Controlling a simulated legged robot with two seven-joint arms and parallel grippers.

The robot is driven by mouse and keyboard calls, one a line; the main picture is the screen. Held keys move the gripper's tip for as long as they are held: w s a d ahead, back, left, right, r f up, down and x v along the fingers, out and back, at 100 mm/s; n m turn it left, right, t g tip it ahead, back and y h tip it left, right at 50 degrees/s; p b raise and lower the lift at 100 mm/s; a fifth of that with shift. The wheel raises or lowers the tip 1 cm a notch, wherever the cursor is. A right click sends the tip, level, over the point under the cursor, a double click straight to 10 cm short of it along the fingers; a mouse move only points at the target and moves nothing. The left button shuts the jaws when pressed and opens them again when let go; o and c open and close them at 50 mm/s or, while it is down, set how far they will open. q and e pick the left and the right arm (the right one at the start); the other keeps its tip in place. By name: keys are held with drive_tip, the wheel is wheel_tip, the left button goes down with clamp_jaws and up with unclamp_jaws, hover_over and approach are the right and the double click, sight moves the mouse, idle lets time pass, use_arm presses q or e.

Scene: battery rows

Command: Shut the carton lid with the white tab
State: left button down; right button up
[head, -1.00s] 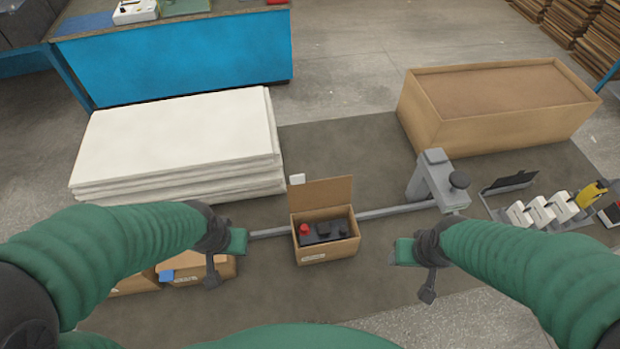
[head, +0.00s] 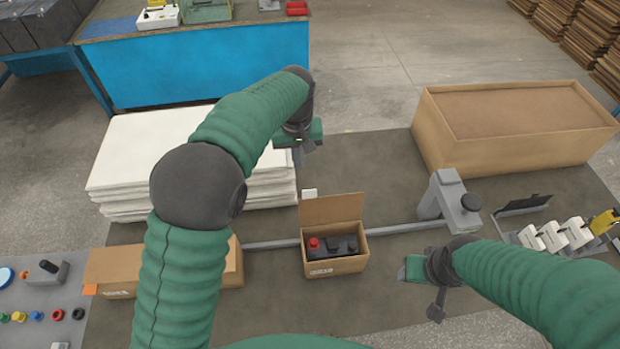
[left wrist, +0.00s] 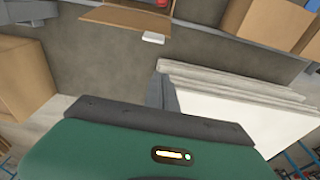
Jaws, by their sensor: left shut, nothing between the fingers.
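The open carton (head: 336,264) stands on the dark mat with a battery (head: 334,245) inside that has a red cap. Its lid (head: 331,210) stands up at the back edge, with a white tab (head: 309,193) at the lid's upper left corner. In the left wrist view the white tab (left wrist: 153,38) and the lid (left wrist: 125,20) also show. My left gripper (head: 299,156) is shut and empty, above and behind the carton, apart from the lid. My right gripper (head: 403,272) is right of the carton; its fingers are not clear enough to judge.
White sheets (head: 150,160) are stacked at the left, and a large box (head: 515,130) stands back right. Closed cartons (head: 115,270) lie front left.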

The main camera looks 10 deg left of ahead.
use_arm(q)
wheel_tip(320, 180, down, 9)
drive_tip(key=w+d+p, duration=0.2)
drive_tip(key=w+p, duration=0.1)
drive_tip(key=s, duration=0.1)
drive_tip(key=s+r, duration=0.1)
drive_tip(key=s, duration=0.1)
drive_tip(key=s+d, duration=0.1)
drive_tip(key=shift+s+d+r+p, duration=0.1)
drive_tip(key=shift+s+r+p, duration=0.05)
drive_tip(key=shift+p, duration=0.15)
drive_tip(key=shift+w+f, duration=0.2)
drive_tip(key=shift+w, duration=0.05)
